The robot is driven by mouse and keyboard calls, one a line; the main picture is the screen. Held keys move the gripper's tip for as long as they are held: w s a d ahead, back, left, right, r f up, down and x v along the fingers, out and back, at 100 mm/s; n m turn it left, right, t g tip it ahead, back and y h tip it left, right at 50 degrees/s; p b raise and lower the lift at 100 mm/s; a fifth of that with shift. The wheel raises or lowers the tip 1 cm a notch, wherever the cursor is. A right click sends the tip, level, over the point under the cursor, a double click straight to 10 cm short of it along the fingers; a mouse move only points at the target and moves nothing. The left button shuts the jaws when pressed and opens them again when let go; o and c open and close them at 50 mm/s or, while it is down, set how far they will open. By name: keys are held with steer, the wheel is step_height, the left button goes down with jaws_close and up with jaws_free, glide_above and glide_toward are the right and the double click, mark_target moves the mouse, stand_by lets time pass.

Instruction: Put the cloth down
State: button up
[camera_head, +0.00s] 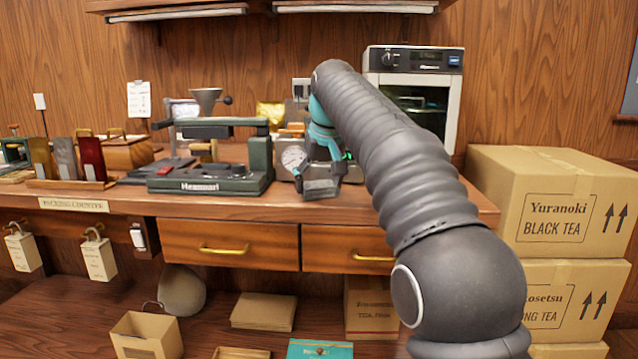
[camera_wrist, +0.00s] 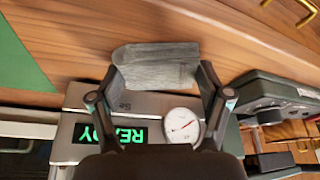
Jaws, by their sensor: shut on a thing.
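A folded grey cloth (camera_head: 321,189) is between the fingers of my gripper (camera_head: 324,172), over the front of the counter (camera_head: 400,205) in the head view. In the wrist view the cloth (camera_wrist: 158,68) spans the gap between the two dark fingers of my gripper (camera_wrist: 160,82), which is shut on it. The wrist view shows bare wood counter (camera_wrist: 75,30) beyond the cloth. I cannot tell whether the cloth touches the counter.
A metal device with a green READY display (camera_wrist: 112,134) and a round dial (camera_head: 293,158) stands close behind the cloth. A dark green press (camera_head: 215,178) stands to its left. A white oven (camera_head: 412,85) is behind my arm. Cartons (camera_head: 555,200) are stacked at right.

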steer(key=o, duration=1)
steer(key=shift+f, duration=0.1)
steer(key=p+v, duration=0.1)
steer(key=v, duration=1.1)
